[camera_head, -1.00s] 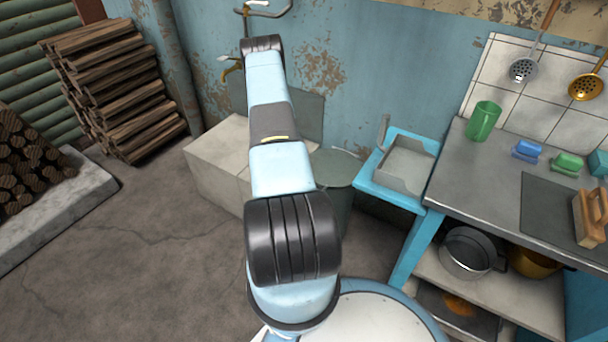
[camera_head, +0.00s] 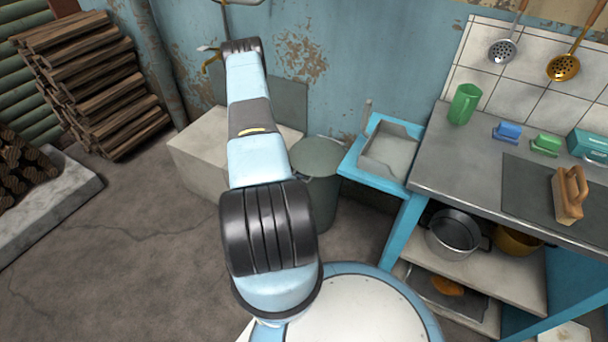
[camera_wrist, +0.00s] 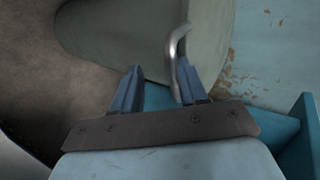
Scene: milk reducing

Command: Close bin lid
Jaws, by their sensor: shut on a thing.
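The grey-green bin (camera_head: 322,195) stands on the floor right of my arm, against the blue wall. Its round lid (camera_head: 318,157) looks flat over the top, though my arm covers its left side. In the wrist view a large rounded grey-green surface (camera_wrist: 110,35) of the bin fills the upper middle; I cannot tell lid from body there. A bent metal handle (camera_wrist: 174,52) sticks out beside the right finger.
A blue side table with a grey tray (camera_head: 390,155) stands close to the right of the bin. The metal counter (camera_head: 450,165) is farther right. A pale stone block (camera_head: 195,155) is behind my arm. Open floor (camera_head: 120,240) lies to the left.

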